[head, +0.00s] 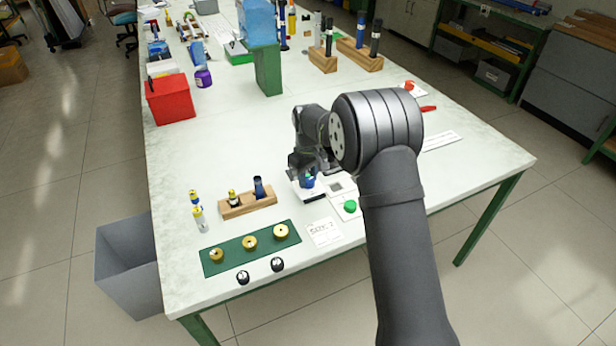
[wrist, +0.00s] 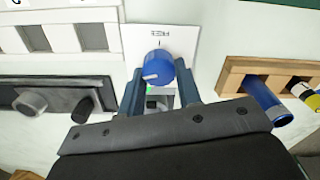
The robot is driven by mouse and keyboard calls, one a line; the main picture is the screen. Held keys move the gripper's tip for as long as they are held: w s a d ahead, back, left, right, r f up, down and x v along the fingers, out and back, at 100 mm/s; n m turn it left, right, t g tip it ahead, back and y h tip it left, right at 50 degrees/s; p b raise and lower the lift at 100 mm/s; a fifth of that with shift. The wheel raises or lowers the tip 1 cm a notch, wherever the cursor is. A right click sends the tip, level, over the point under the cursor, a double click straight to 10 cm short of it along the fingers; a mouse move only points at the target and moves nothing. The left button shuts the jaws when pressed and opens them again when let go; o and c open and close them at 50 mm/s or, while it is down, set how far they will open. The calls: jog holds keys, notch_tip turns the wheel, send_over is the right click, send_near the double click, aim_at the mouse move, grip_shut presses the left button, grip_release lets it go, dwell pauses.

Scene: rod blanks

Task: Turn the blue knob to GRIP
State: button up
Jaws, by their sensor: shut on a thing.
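The blue knob (wrist: 155,68) stands on a white plate (wrist: 180,36) in the wrist view. The word FREE shows upside down on the plate; I cannot see GRIP. My gripper (wrist: 159,84) is shut on the knob, one finger on each side. A small green light shows just below the knob between the fingers. In the head view, the blue knob (head: 308,182) is partly hidden under my gripper (head: 305,172) near the table's front.
A wooden holder (head: 249,205) with a dark blue rod and a smaller piece stands left of my gripper. A green strip (head: 230,258) with brass rings lies in front of it. A green button (head: 350,206) sits to the right. A red box (head: 171,98) stands farther back.

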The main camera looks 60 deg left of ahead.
aim_at(308, 179)
dwell(0.3)
jog(key=o, duration=1)
jog(key=shift+r, duration=0.1)
notch_tip(308, 179, up, 17)
jog(key=shift+r, duration=0.2)
jog(key=shift+f, duration=0.15)
notch_tip(308, 179, down, 17)
jog(key=shift+f, duration=0.15)
dwell(0.4)
